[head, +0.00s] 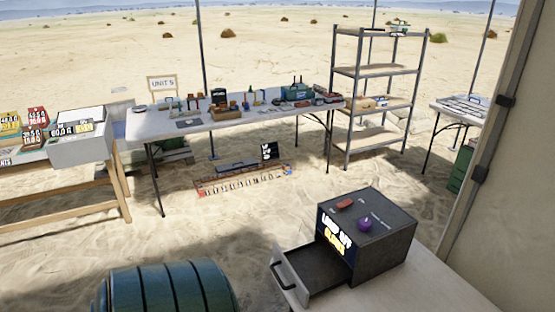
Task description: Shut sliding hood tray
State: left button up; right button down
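A dark grey box-shaped hood unit (393,238) stands on a pale table at the lower right, with white and yellow lettering on its front. Its sliding tray (318,268) is pulled out toward the lower left. The tray has a light front panel (291,277) with a dark handle (277,276). A purple knob-like object (364,224) and a small red-brown item (345,204) are on top of the unit. The tray's visible floor looks empty. Neither of my grippers shows in the head view.
The pale table (440,285) has bare room right of the unit. A dark green ribbed cylinder (170,290) is at the bottom left. A long table (235,122) with many small items and a metal shelf rack (374,72) stand behind. A tan wall panel (515,170) edges the right.

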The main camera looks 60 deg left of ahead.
aim_at(313, 269)
jog(key=l+u, duration=0.1)
jog(key=u, duration=0.35)
jog(key=k+u, duration=0.1)
jog(key=u, duration=0.4)
jog(key=l+u, duration=0.1)
jog(key=u, duration=0.35)
jog(key=k+u, duration=0.1)
jog(key=u, duration=0.4)
